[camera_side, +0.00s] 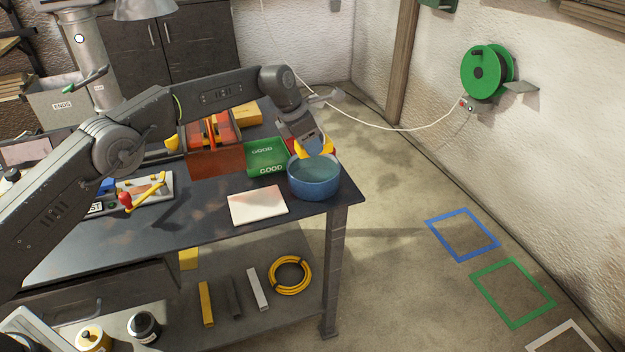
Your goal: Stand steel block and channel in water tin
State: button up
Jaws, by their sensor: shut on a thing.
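The water tin (314,189) is a round blue tin near the right end of the dark bench, with pale blue-green water visible inside. My gripper (312,146) points down just above the tin's back rim. It is shut on a small blue-grey piece (313,151), whose lower end is at or just above the tin's mouth. I cannot tell whether this piece is the steel block or the channel, or whether it touches the water. I cannot make out a second steel piece for certain.
A green tray marked GOOD (266,158) lies behind and left of the tin. A pale slab (258,205) lies in front of it. An orange-red rack (217,160) stands further left. The bench's right edge is close to the tin. Bars and a yellow coil (290,275) lie on the lower shelf.

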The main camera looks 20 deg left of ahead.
aim_at(315, 181)
notch_tip(315, 181, down, 10)
jog(key=shift+r, duration=0.25)
jog(key=shift+f, duration=0.15)
jog(key=o, duration=1.1)
